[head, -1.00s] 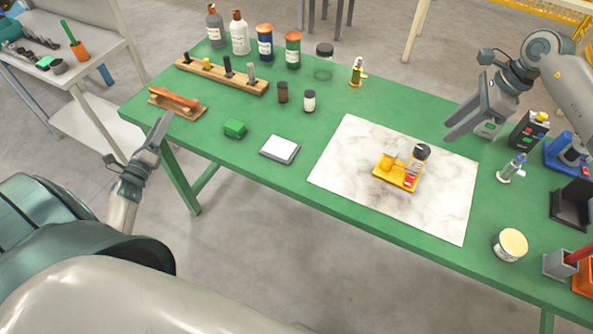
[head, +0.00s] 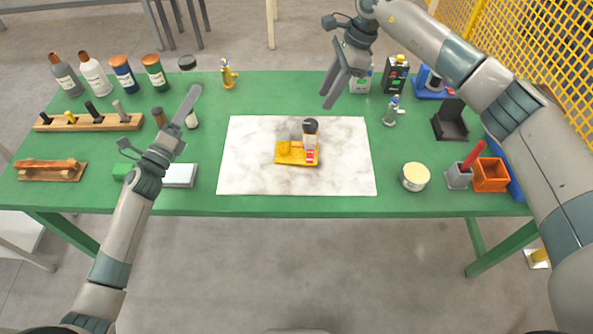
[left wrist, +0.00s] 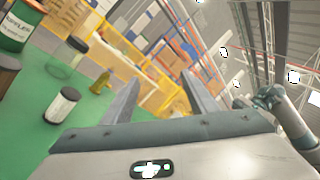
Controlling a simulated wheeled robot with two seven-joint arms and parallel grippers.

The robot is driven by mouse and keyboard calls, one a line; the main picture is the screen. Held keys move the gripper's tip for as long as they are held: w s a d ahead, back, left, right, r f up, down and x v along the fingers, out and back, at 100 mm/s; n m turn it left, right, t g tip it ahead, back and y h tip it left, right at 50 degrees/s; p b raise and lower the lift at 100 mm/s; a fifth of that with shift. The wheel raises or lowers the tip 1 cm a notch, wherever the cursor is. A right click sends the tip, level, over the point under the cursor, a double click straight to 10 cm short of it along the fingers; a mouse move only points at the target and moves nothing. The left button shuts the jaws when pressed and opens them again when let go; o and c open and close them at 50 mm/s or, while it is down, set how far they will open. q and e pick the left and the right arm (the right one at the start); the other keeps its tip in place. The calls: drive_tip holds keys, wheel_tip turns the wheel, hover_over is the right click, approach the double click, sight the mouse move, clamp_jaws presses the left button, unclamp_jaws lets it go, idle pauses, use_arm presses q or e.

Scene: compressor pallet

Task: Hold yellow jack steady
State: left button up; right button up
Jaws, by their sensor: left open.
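A yellow pallet (head: 290,154) with small parts sits on the marble sheet (head: 245,180). Bottles and jars (head: 125,75) line the back left. A dark-capped jar (head: 187,63) stands left of the jack. A silver jack-like piece (head: 392,113) is at right. The sheet's left side is free.

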use_arm(q)
drive_tip(key=d+r+m+g+h, duration=0.15)
drive_tip(key=d+r+h, duration=0.3)
drive_tip(key=d, duration=0.85)
drive_tip(key=m+g+y, duration=0.2)
drive_tip(key=m+y, duration=0.1)
drive_tip(key=m, duration=0.3)
approach(311, 123)
drive_tip(key=s+d, duration=0.2)
drive_tip(key=d, duration=0.1)
drive_tip(key=shift+f+n+t, duration=0.25)
drive_tip(key=shift+f, duration=0.15)
drive_tip(key=s+f+y, duration=0.1)
drive_tip(key=d+f+t+y, duration=0.1)
drive_tip(key=y, duration=0.1)
drive_tip(key=shift+s+d, duration=0.25)
drive_tip(key=shift+s, duration=0.15)
drive_tip(key=y, duration=0.3)
drive_tip(key=shift+s+f+t, duration=0.3)
drive_tip(key=shift+s+a+f+y, duration=0.2)
drive_tip(key=shift+s+a+y, duration=0.1)
drive_tip(key=shift+y, duration=0.55)
drive_tip(key=shift+w, duration=0.1)
drive_tip(key=w, duration=1.1)
drive_tip(key=w+d, duration=0.1)
drive_tip(key=w, duration=0.5)
drive_tip(key=shift+w+d, duration=0.1)
drive_tip(key=shift+w, duration=0.05)
